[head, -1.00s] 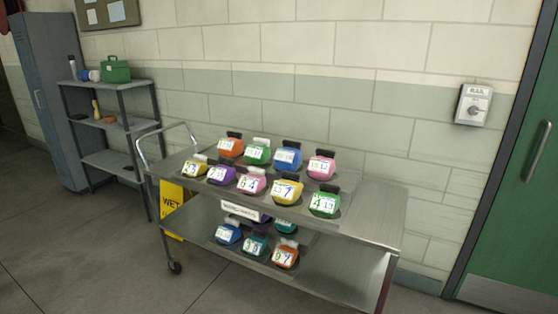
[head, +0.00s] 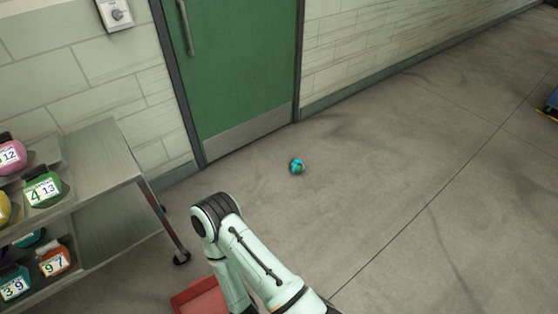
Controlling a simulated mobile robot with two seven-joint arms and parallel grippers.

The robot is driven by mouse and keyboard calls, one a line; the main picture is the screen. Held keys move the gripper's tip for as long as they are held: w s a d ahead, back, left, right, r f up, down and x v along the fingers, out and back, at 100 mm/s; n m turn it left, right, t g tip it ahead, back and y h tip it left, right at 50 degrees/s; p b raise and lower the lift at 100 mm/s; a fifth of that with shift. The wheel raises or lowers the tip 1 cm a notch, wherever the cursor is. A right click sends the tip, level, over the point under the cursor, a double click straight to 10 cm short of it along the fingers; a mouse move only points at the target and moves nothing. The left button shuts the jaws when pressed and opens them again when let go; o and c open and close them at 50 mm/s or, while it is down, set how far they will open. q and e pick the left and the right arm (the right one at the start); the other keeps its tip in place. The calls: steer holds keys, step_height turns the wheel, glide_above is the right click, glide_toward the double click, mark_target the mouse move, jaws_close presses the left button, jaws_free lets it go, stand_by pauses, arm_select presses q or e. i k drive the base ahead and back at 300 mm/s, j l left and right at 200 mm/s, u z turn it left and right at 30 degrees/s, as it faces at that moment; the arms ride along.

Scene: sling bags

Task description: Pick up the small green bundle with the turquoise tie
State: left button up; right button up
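A small round bundle (head: 296,167) lies on the floor in front of the green door. It looks turquoise with darker green patches; its tie cannot be made out clearly at this size. One of my arms reaches in from the bottom edge and bends at its elbow, below and left of the bundle, apart from it. Neither gripper shows in the head view.
A metal cart (head: 95,175) with several numbered coloured bags stands at the left. A closed green door (head: 235,70) is behind the bundle. A red object (head: 195,297) is partly hidden by my arm. The floor (head: 430,220) to the right is clear.

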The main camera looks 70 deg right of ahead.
mark_target(296, 166)
steer(key=z, duration=2.55)
steer(key=l+z, duration=0.3)
steer(key=z, duration=0.15)
steer(key=i+l, duration=0.2)
steer(key=l, duration=0.15)
steer(key=i+l, duration=0.2)
steer(key=l, duration=0.15)
steer(key=i+l, duration=0.15)
steer(key=l, duration=0.15)
steer(key=i+l+u, duration=0.1)
steer(key=i+u, duration=0.15)
steer(key=i, duration=0.15)
steer(key=i+l+u, duration=0.25)
steer(key=i, duration=0.15)
steer(key=i+l+u, duration=0.25)
steer(key=i, duration=0.15)
steer(key=i+j+u, duration=0.1)
steer(key=i+u, duration=0.25)
steer(key=i+l+u, duration=0.1)
steer(key=i+u, duration=0.2)
steer(key=i, duration=0.3)
steer(key=i+l+u, duration=0.15)
steer(key=i+u, duration=0.2)
steer(key=i+l+u, duration=0.3)
steer(key=i, duration=0.25)
steer(key=i+l+u, duration=0.35)
